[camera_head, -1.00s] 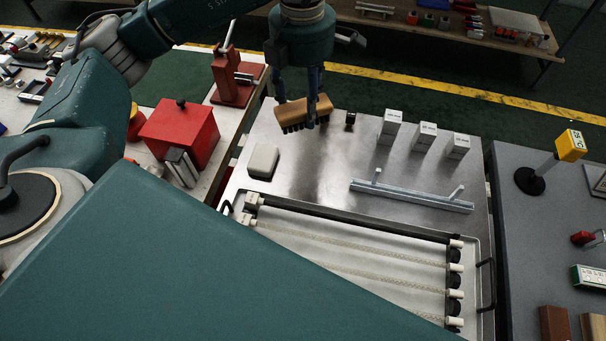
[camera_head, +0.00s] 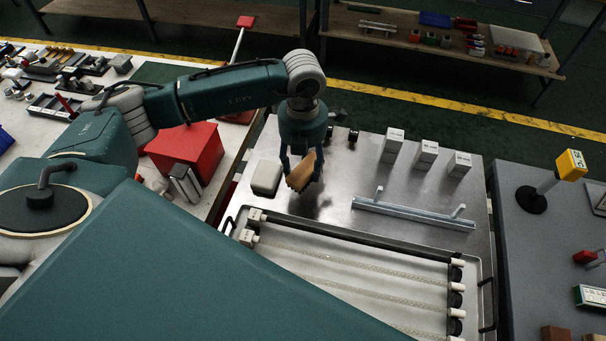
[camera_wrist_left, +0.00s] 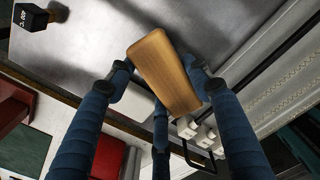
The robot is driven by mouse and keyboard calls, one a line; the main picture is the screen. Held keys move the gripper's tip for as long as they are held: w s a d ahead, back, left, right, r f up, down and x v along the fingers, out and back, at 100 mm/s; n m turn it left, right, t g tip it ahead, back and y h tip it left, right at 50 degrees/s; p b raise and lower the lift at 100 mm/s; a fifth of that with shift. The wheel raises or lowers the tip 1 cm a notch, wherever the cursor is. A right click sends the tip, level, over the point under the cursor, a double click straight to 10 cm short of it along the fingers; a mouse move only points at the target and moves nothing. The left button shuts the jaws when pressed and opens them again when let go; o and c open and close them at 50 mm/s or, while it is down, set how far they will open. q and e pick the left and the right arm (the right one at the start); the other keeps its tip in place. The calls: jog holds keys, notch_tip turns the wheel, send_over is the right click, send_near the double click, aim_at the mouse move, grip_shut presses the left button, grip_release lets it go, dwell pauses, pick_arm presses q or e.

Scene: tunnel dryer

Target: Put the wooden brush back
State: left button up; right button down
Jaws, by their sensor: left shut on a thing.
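My left gripper (camera_head: 303,170) is shut on the wooden brush (camera_head: 301,174) and holds it over the metal table (camera_head: 345,165), near its left part. In the left wrist view the brush's smooth brown wooden back (camera_wrist_left: 165,72) shows between the blue fingers of the gripper (camera_wrist_left: 160,85). The bristles are hidden in that view. The brush stands at a slant in the head view, its lower end towards the table. I cannot tell the exact height of the gap below it. My right gripper is not in view.
A white block (camera_head: 266,177) lies just left of the brush. A tray with white rods (camera_head: 350,270) is in front. A metal rail (camera_head: 413,213) and white boxes (camera_head: 426,153) stand to the right. Two small black items (camera_head: 352,138) are behind. A red box (camera_head: 185,150) stands left.

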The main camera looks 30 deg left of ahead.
aim_at(303, 178)
pick_arm(q)
jog(key=shift+f, duration=0.8)
notch_tip(303, 178, down, 3)
jog(key=shift+f+p, duration=0.2)
jog(key=shift+p, duration=0.2)
jog(key=shift+f, duration=0.25)
jog(key=shift+f, duration=0.2)
jog(key=o, duration=1.1)
